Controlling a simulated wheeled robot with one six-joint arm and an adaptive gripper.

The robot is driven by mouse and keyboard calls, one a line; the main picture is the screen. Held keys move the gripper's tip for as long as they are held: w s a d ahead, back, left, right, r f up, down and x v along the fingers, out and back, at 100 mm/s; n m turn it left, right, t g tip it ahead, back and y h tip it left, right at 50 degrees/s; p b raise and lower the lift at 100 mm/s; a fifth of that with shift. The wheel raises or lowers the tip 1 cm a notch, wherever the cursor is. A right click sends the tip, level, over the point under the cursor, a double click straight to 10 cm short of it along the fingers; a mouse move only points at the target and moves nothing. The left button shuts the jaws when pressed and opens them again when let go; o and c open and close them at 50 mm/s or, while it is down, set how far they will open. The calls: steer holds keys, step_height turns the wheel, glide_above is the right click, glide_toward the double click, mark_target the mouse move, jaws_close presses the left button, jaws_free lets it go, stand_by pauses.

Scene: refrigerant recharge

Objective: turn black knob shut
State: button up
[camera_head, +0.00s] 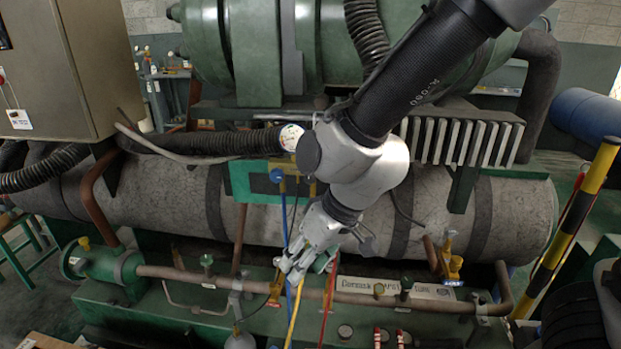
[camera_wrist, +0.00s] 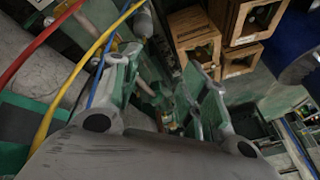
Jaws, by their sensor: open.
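I cannot make out the black knob for certain in either view; it may be hidden behind my gripper or too small to tell. My gripper (camera_head: 293,270) hangs in front of the pipework below the big grey cylinder. In the wrist view, its two fingers (camera_wrist: 163,75) are spread apart with nothing seen held between them. Blue (camera_head: 285,225), yellow (camera_head: 295,310) and red (camera_head: 328,300) hoses run down close to the gripper. In the wrist view, the yellow hose (camera_wrist: 85,62) and red hose (camera_wrist: 38,45) pass on the left.
A round gauge (camera_head: 291,137) and a blue knob (camera_head: 277,175) sit above my gripper. The lagged grey cylinder (camera_head: 150,190) lies behind it. A horizontal pipe (camera_head: 400,300) runs below. A yellow-black post (camera_head: 570,225) stands at right. Wooden crates (camera_wrist: 195,35) show in the wrist view.

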steer(key=a+f+n+t+y, duration=0.1)
steer(key=a+f+t, duration=0.35)
steer(key=a, duration=0.55)
steer(key=t+h, duration=0.7)
steer(key=t, duration=0.6)
glide_toward(310, 180)
steer(key=w, duration=1.1)
steer(key=shift+d+r, duration=0.1)
steer(key=shift+d, duration=0.25)
jaws_close()
